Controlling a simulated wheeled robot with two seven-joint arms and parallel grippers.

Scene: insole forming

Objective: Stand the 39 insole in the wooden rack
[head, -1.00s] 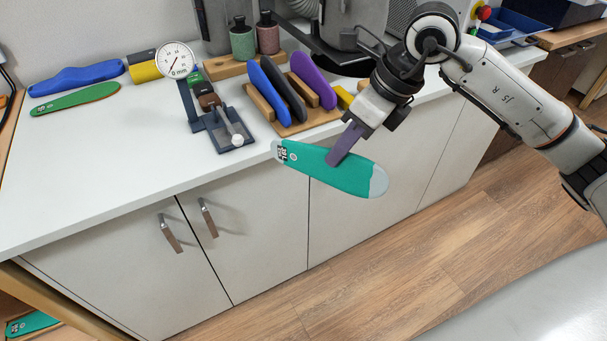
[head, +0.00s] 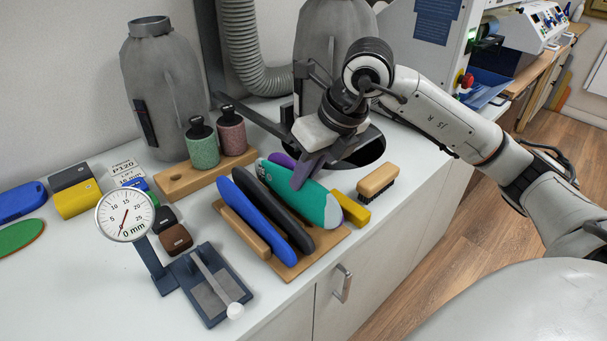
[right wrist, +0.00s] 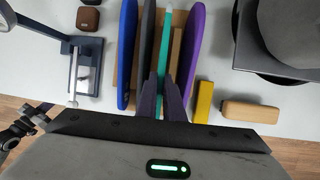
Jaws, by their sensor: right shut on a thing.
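The teal-green insole with a pale end (head: 318,207) stands on its long edge at the wooden rack (head: 256,240). My right gripper (head: 300,182) is shut on its upper edge. In the right wrist view the gripper (right wrist: 164,97) points down and the teal insole (right wrist: 165,40) shows as a thin strip. It lines up between a black insole (right wrist: 148,45) and a purple insole (right wrist: 193,50). A blue insole (head: 255,220) stands at the rack's left. I cannot tell whether the teal insole's lower edge touches the rack.
A dial gauge (head: 124,215) stands left of the rack. A yellow block (head: 350,208) and a wooden brush (head: 378,184) lie close on its right. Green and pink bottles (head: 202,145) stand behind on a wooden holder. A dark round opening lies behind my gripper.

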